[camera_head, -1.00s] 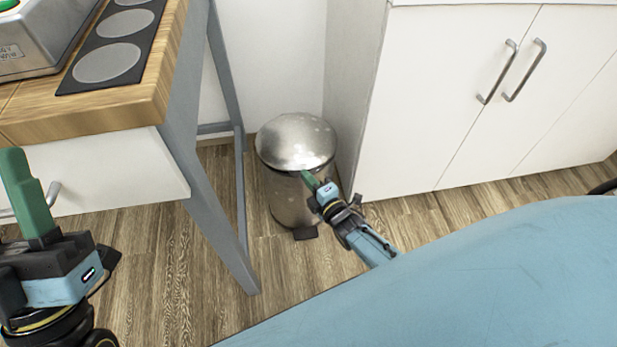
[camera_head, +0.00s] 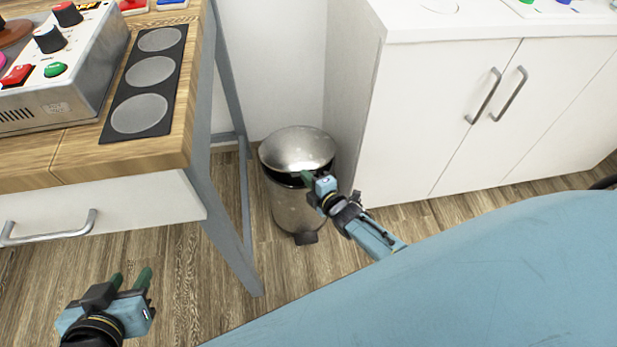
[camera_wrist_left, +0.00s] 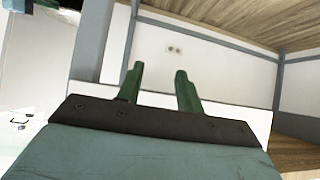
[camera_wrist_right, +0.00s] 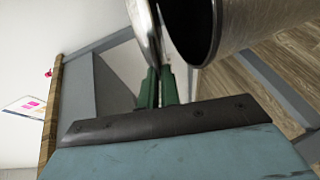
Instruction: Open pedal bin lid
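The pedal bin (camera_head: 293,208) is a metal cylinder on the floor between the table and the white cabinet. Its round silver lid (camera_head: 297,149) is slightly raised, with a dark gap at the front; the pedal (camera_head: 306,238) is at the base. My right gripper (camera_head: 307,178) is at the lid's front edge. In the right wrist view, its fingers (camera_wrist_right: 159,72) are close together beside the gap between the lid (camera_wrist_right: 144,25) and bin (camera_wrist_right: 240,25); no lid edge clearly shows between them. My left gripper (camera_head: 130,278) is open and empty, low at left, away from the bin.
The wooden table (camera_head: 180,140) with a grey leg (camera_head: 228,240) stands left of the bin, holding a control box (camera_head: 60,75). The white cabinet (camera_head: 440,120) is close on the right. Wooden floor (camera_head: 180,280) is clear in front of the table.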

